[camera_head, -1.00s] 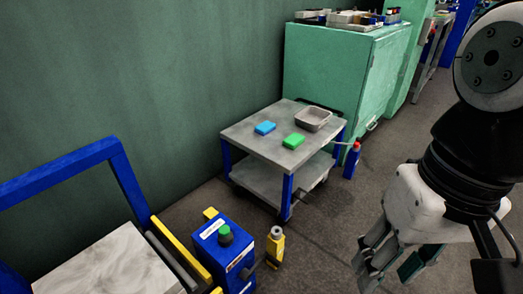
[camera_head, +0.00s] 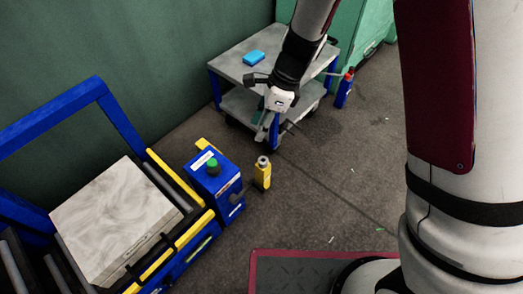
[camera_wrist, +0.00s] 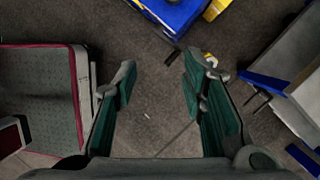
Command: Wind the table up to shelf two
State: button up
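A blue-and-yellow frame (camera_head: 198,235) with a grey marbled slab (camera_head: 115,220) on it stands at the lower left of the head view. Beside it is a blue box (camera_head: 212,190) with a green knob (camera_head: 212,163). A yellow upright piece with a grey top (camera_head: 262,175) stands just right of the box; a dark bar shows between them. My gripper (camera_head: 272,125) hangs beyond these, in front of the trolley. In the wrist view my gripper (camera_wrist: 160,68) is open and empty. The blue box (camera_wrist: 178,12) shows at the top, beyond the fingers.
A grey trolley (camera_head: 232,62) with blue legs and a lower shelf stands behind my gripper; a blue block (camera_head: 254,57) lies on it. A red-topped blue post (camera_head: 345,88) stands to its right, before a green cabinet (camera_head: 365,30). Floor between trolley and blue box is clear.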

notch_tip(320, 180, down, 11)
jog(key=w+a+m+h+p, duration=0.1)
jog(key=m+h+p, duration=0.1)
jog(key=m, duration=0.2)
jog(key=m+h+p, duration=0.1)
jog(key=m, duration=0.3)
send_near(260, 186)
jog(key=shift+t, duration=0.3)
jog(key=f+b, duration=0.1)
jog(key=f, duration=0.2)
jog(key=s+f+b, duration=0.1)
jog(key=f+b, duration=0.1)
jog(key=f, duration=0.1)
jog(key=a+f+b, duration=0.1)
jog(key=f, duration=0.2)
jog(key=shift+s+b, duration=0.15)
jog(key=shift+b, duration=0.15)
grip_shut()
